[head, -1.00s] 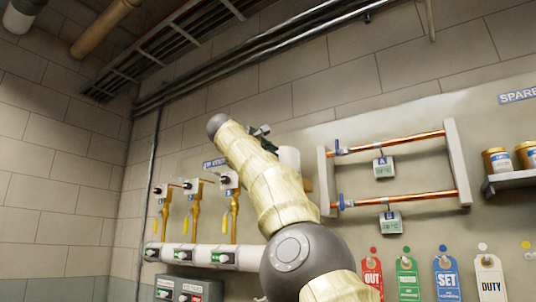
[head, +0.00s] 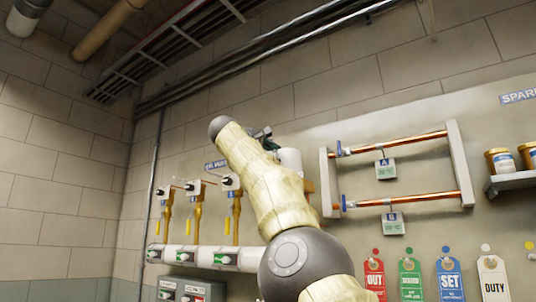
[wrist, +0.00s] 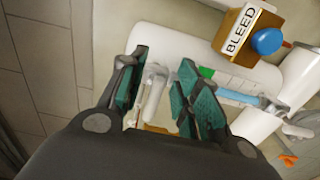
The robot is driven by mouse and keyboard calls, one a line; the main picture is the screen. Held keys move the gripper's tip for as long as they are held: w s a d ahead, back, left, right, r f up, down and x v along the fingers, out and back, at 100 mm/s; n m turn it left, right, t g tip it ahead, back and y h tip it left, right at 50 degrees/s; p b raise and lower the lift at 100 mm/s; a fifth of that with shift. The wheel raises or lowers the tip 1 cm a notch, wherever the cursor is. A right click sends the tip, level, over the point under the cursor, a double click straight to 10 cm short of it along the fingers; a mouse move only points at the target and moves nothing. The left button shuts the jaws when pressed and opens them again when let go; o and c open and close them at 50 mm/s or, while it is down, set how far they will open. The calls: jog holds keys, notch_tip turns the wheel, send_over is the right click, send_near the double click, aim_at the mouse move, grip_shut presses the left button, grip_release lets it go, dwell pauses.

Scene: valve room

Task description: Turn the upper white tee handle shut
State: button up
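In the wrist view a white handle (wrist: 152,88) stands between the two green-padded fingers of my gripper (wrist: 164,60). The gripper is open around it, with a gap showing beside the right finger. I cannot tell whether the left finger touches it. Behind it is a white rounded body with a blue and green strip (wrist: 240,96). In the head view my gripper (head: 264,138) is mostly hidden behind my arm, close to a white cylinder (head: 291,160) on the wall panel. The handle itself is hidden there.
A brass block marked BLEED with a blue knob (wrist: 268,41) is close to the right finger. White pipework (wrist: 305,80) is at the right. In the head view copper pipes with blue valves (head: 395,143) are to the right, and yellow-handled valves (head: 236,215) to the left.

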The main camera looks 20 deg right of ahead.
jog(key=shift+a, duration=0.15)
jog(key=v, duration=1.1)
jog(key=shift+s+a, duration=0.2)
jog(key=shift+s, duration=0.1)
dwell(0.4)
